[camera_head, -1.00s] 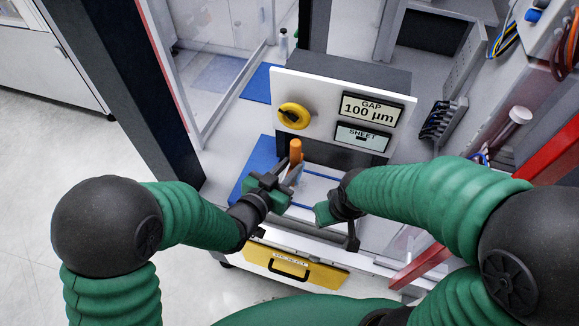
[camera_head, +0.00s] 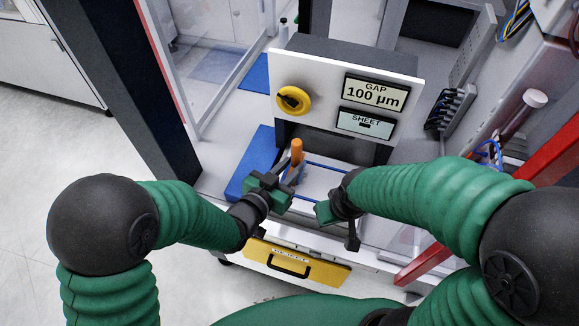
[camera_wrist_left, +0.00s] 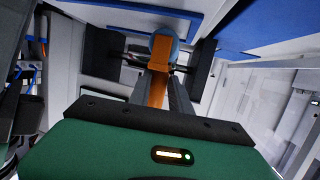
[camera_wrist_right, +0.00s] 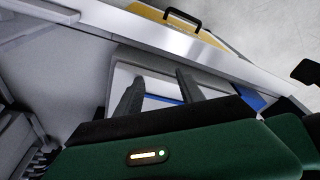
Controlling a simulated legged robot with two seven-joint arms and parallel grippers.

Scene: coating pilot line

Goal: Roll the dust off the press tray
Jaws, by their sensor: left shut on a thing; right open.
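My left gripper (camera_head: 272,190) is shut on a roller with an orange handle (camera_head: 297,151). In the left wrist view the orange handle (camera_wrist_left: 158,86) sits between the fingers (camera_wrist_left: 160,100), with a rounded blue-grey roller head (camera_wrist_left: 165,46) beyond it. The press tray (camera_head: 318,184) is a pale surface with blue lines, below the front panel. The roller is over its left part; I cannot tell whether it touches. My right gripper (camera_head: 330,207) is at the tray's right front. Its fingers (camera_wrist_right: 158,88) are apart and empty, and the tray's pale rim (camera_wrist_right: 122,78) shows past them.
The press panel (camera_head: 330,75) with a yellow knob (camera_head: 293,100) and two displays stands behind the tray. A blue mat (camera_head: 252,160) lies to the left. A yellow drawer (camera_head: 296,264) is below the front edge. A red beam (camera_head: 545,155) stands at the right.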

